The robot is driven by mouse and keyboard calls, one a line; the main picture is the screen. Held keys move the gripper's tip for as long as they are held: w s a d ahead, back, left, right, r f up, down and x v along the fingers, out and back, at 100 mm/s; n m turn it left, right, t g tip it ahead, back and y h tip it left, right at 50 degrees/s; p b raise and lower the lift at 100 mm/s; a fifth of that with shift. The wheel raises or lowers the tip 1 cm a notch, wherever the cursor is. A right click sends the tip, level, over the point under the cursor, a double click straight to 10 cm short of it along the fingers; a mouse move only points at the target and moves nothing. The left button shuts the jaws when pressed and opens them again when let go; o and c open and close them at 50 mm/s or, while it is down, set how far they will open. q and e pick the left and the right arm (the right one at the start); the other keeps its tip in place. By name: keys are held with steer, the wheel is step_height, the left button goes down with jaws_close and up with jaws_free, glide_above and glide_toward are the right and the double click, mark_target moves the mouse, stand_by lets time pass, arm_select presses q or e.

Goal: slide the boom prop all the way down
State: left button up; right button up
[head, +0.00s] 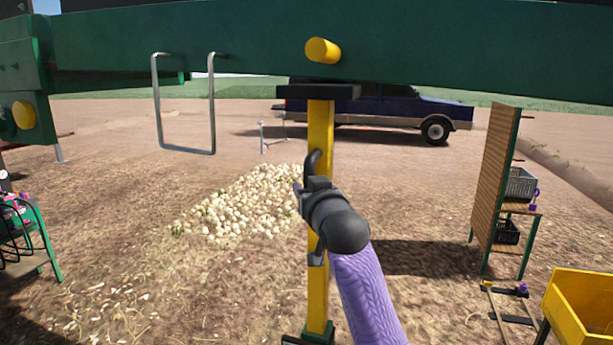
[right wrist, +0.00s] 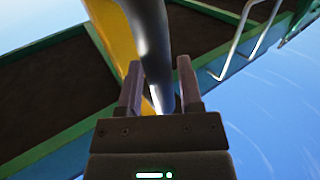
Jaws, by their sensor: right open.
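The boom prop (head: 320,125) is an upright yellow post with a flat black head (head: 318,92) just below the green boom (head: 220,45); I cannot tell whether they touch. A dark curved handle (head: 311,160) is on the post. My right gripper (head: 303,192) is at the post, just below the top of the handle, and hides part of it. In the right wrist view my right gripper's (right wrist: 160,88) fingers are open, with the dark handle (right wrist: 150,35) running between them and the yellow post (right wrist: 112,35) behind. My left gripper is not in view.
A yellow peg (head: 322,50) sticks out of the boom. A pile of onions (head: 240,208) lies on the ground behind the post. A wooden rack (head: 495,180) with crates and a yellow bin (head: 580,310) stand at the right. A green table (head: 35,235) is at the left.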

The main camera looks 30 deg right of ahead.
steer(key=shift+x, duration=0.95)
jaws_close()
stand_by(0.8)
